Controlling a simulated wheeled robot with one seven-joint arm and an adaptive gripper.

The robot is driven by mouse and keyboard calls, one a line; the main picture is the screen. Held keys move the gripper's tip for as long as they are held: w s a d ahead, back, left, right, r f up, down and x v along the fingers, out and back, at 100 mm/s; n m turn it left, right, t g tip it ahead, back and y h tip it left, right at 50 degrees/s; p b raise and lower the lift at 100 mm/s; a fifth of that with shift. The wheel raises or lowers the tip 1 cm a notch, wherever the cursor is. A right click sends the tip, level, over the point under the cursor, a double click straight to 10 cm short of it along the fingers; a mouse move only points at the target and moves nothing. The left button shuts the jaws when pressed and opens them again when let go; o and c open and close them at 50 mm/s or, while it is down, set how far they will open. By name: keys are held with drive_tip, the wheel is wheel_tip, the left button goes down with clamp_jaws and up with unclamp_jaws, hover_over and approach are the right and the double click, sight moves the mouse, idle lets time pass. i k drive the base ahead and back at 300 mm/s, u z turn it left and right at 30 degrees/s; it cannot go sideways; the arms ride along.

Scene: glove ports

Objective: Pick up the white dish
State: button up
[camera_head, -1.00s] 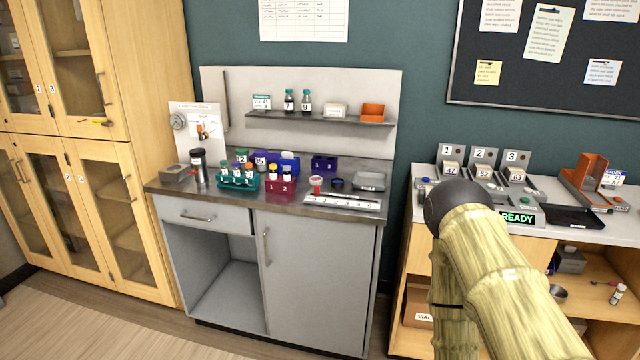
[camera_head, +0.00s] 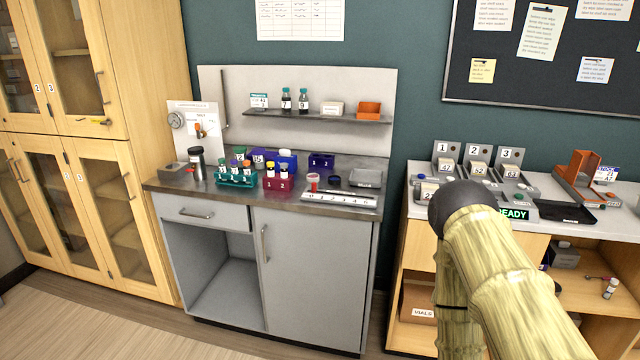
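A small whitish dish-like container (camera_head: 332,108) sits on the wall shelf above the grey workbench, left of an orange bin. A pale grey shallow tray (camera_head: 366,178) lies at the right end of the bench top. I cannot tell for sure which of these is the white dish. My arm, in a pale yellow sleeve with a dark rounded joint, reaches in at the lower right. My gripper is not in view, and nothing shows it touching either one.
The bench top (camera_head: 160,185) holds vial racks (camera_head: 278,182), a dark cylinder (camera_head: 197,163) and a numbered strip (camera_head: 338,199). Bottles (camera_head: 303,98) and the orange bin (camera_head: 369,110) share the shelf. My arm partly hides the right counter (camera_head: 408,207). Floor is clear before the bench.

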sight(313, 177)
drive_tip(key=u, duration=0.05)
drive_tip(key=k, duration=0.45)
drive_tip(key=z, duration=0.75)
drive_tip(key=i, duration=1.35)
drive_tip(key=u, duration=0.6)
